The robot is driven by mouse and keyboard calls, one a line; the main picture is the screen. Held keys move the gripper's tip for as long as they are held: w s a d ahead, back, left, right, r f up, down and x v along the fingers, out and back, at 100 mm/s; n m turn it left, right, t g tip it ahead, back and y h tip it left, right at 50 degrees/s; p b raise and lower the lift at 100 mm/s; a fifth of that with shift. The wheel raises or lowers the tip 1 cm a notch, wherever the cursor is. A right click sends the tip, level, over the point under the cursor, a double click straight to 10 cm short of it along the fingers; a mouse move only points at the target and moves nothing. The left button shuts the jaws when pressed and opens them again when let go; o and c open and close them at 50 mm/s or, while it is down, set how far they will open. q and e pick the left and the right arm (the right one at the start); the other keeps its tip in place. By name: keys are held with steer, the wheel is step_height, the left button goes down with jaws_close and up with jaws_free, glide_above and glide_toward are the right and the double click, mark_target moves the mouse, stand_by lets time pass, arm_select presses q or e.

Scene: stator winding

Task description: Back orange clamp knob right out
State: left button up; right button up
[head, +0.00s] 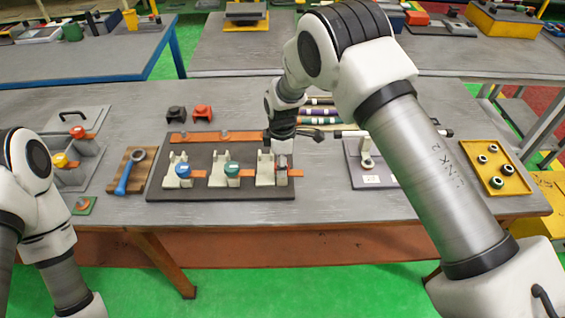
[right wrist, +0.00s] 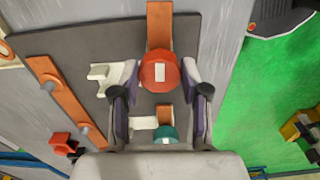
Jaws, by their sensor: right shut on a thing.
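The orange clamp knob (right wrist: 160,72) is a round cap with a pale rectangular mark on top. In the right wrist view it sits between the two fingertips of my right gripper (right wrist: 161,82), which is shut on it from both sides. In the head view my right gripper (head: 281,152) reaches down at the rightmost white clamp block (head: 265,168) on the dark board (head: 230,150), and the knob is mostly hidden there. I cannot see the knob's thread or how far it is screwed in. My left arm shows at the left edge, but its gripper is out of view.
A blue knob (head: 183,171) and a teal knob (head: 232,169) stand on the neighbouring clamps. An orange bar (head: 200,137) lies along the board's back. A grey stand (head: 368,165) and a yellow tray (head: 497,184) are to the right.

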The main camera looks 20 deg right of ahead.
steer(key=shift+s+f, duration=0.2)
steer(key=o, duration=1.1)
steer(key=shift+w+a, duration=0.15)
steer(key=shift+w, duration=0.05)
steer(key=shift+r, duration=0.1)
step_height(320, 180, up, 12)
steer(key=shift+f, duration=0.1)
